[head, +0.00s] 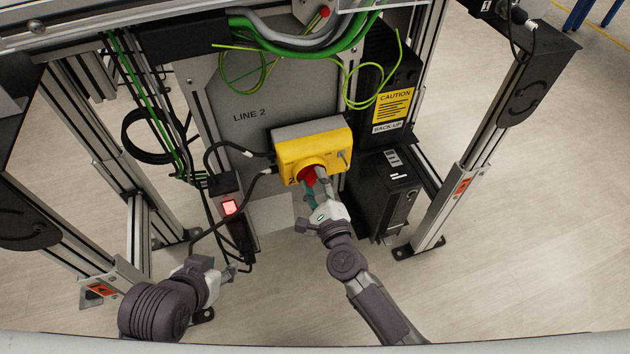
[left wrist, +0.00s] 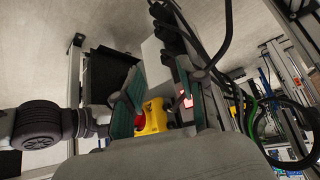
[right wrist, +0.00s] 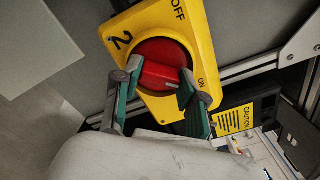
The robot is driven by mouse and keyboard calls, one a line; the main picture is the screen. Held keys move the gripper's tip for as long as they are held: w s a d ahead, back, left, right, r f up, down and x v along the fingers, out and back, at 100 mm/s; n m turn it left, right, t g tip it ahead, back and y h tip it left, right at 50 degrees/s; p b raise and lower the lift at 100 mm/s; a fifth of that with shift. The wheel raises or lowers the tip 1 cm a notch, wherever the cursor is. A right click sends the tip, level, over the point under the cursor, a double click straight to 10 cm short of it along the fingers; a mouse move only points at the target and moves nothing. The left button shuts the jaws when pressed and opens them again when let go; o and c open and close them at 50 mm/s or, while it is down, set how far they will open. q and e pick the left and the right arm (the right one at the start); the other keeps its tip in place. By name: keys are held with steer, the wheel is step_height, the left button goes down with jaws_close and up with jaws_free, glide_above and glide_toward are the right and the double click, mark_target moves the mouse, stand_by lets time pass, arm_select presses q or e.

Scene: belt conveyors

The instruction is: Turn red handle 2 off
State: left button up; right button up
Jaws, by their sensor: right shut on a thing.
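The red handle (head: 308,174) is a round knob with a raised bar on the front of a yellow switch box (head: 328,152) marked 2. In the right wrist view, the handle (right wrist: 160,74) sits between the two green-padded fingers of my right gripper (right wrist: 152,84), which is shut on its bar. The word OFF is at the top of the box face and ON at the right, near a fingertip. The fingers partly cover the bar's ends. My left gripper (head: 232,270) is low at the left, away from the box; in the left wrist view its fingers (left wrist: 155,97) are apart and empty.
A grey panel (head: 250,92) marked LINE 2 stands behind the box. A small box with a lit red button (head: 230,207) is near my left gripper. Black cabinets (head: 384,192) stand right of the handle. Cables hang around; metal posts flank both sides.

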steer(key=n+p, duration=0.1)
steer(key=n, duration=0.3)
steer(key=shift+p, duration=0.3)
steer(key=shift+r+n, duration=0.1)
steer(key=shift+n, duration=0.4)
arm_select(q)
steer(key=s+a+g+y+p, duration=0.1)
steer(key=s+a+g+p, duration=0.1)
steer(key=s+g, duration=0.35)
arm_select(e)
steer(key=n, duration=0.3)
steer(key=shift+n, duration=0.3)
steer(key=n+p, duration=0.2)
steer(key=n, duration=0.4)
steer(key=shift+n+p, duration=0.3)
steer(key=shift+p, duration=0.05)
arm_select(q)
step_height(320, 180, down, 13)
steer(key=shift+d+r+t+p, duration=0.15)
steer(key=shift+t+p, duration=0.15)
steer(key=shift+t, duration=0.05)
arm_select(e)
steer(key=shift+f+n, duration=0.2)
steer(key=shift+n, duration=0.9)
steer(key=o, duration=1.1)
steer(key=shift+o, duration=0.2)
